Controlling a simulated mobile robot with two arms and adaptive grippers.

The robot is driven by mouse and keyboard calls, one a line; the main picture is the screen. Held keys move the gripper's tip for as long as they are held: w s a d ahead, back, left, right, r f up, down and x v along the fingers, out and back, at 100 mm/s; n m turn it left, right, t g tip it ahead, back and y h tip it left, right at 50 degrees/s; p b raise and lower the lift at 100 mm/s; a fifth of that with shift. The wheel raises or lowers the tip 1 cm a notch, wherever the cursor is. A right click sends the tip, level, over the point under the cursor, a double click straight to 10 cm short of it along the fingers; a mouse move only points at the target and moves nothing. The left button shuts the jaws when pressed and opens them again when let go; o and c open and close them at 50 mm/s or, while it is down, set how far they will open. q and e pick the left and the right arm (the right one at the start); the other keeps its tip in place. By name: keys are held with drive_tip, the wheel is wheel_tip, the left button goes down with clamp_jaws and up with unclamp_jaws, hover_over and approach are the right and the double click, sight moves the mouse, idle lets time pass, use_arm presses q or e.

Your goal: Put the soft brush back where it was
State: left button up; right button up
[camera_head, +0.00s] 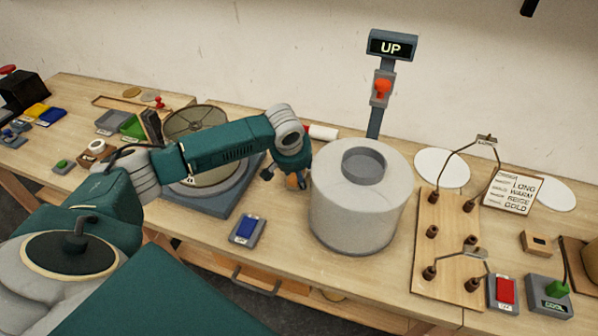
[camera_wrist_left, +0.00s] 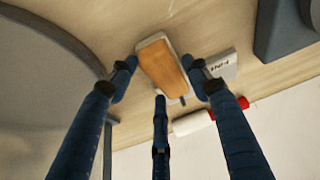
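A wooden, orange-brown block with a pale edge, which looks like the soft brush (camera_wrist_left: 163,66), lies between the fingertips of my left gripper (camera_wrist_left: 160,68) in the left wrist view. The two side fingertips are close to its sides and the third finger is below it; I cannot tell whether they touch it. In the head view my left gripper (camera_head: 288,178) points down at the table between the round lamp-shade stand and the grey cylinder, with a bit of orange (camera_head: 296,181) showing at its fingers. My right gripper is not in view.
A pale label card (camera_wrist_left: 222,66) and a white roll with a red end (camera_wrist_left: 208,118) lie beside the block. The large grey cylinder (camera_head: 358,215) stands close on the right, the shade stand (camera_head: 205,198) on the left. A blue-topped box (camera_head: 248,230) sits near the front edge.

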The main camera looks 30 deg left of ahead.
use_arm(q)
drive_tip(key=shift+o, duration=0.2)
drive_tip(key=shift+r, duration=0.35)
drive_tip(key=v, duration=1.1)
drive_tip(key=shift+s+r+b, duration=0.2)
drive_tip(key=shift+r+b, duration=0.05)
drive_tip(key=shift+b, duration=0.1)
